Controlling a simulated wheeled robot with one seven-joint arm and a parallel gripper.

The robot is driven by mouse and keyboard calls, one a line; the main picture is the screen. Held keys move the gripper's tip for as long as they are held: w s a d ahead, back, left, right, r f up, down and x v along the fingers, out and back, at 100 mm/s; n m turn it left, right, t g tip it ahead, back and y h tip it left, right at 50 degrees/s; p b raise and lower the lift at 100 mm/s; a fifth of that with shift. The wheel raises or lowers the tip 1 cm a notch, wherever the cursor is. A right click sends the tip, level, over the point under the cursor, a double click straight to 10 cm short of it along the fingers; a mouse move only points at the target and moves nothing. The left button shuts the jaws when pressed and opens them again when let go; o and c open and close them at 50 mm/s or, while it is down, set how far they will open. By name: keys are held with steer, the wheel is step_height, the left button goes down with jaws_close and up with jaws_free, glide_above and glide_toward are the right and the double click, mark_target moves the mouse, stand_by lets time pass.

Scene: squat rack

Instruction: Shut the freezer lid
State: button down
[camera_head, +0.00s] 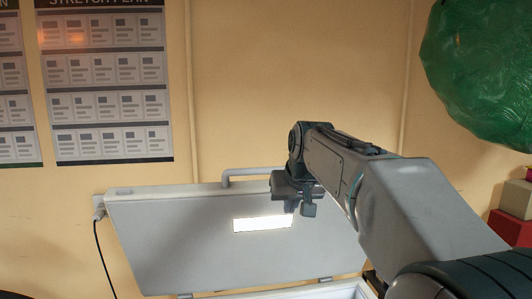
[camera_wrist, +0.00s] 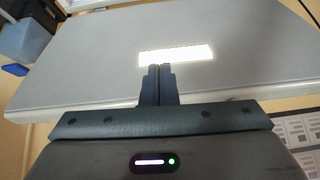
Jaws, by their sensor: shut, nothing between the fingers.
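The freezer lid (camera_head: 170,240) is a light grey panel standing raised and open against the wall in the head view. A grey bar handle (camera_head: 250,172) shows along its upper edge. The freezer body's rim (camera_head: 335,291) shows at the bottom of the head view; the rest of it is out of frame. My gripper (camera_head: 308,209) is in front of the lid's upper right part, with its fingers shut and empty. In the wrist view the shut fingers (camera_wrist: 159,70) appear over the lid's surface (camera_wrist: 90,62), just below a bright white rectangle. I cannot tell whether they touch the lid.
A black cable (camera_head: 103,260) hangs from a wall plug left of the lid. Posters (camera_head: 105,85) cover the wall at the left. A green ball (camera_head: 480,70) is at the upper right, above stacked boxes (camera_head: 512,215). A blue object (camera_wrist: 14,69) lies at the left in the wrist view.

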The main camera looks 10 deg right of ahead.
steer(key=w+r+t+p, duration=0.3)
steer(key=w+r, duration=1)
steer(key=r, duration=0.1)
steer(key=x, duration=0.3)
steer(key=p+x, duration=0.1)
steer(key=x, duration=0.3)
steer(key=d+p+x, duration=0.1)
steer(key=x, duration=0.2)
steer(key=shift+w, duration=0.3)
steer(key=s, duration=0.3)
steer(key=shift+f, duration=0.4)
steer(key=shift+s+f, duration=0.45)
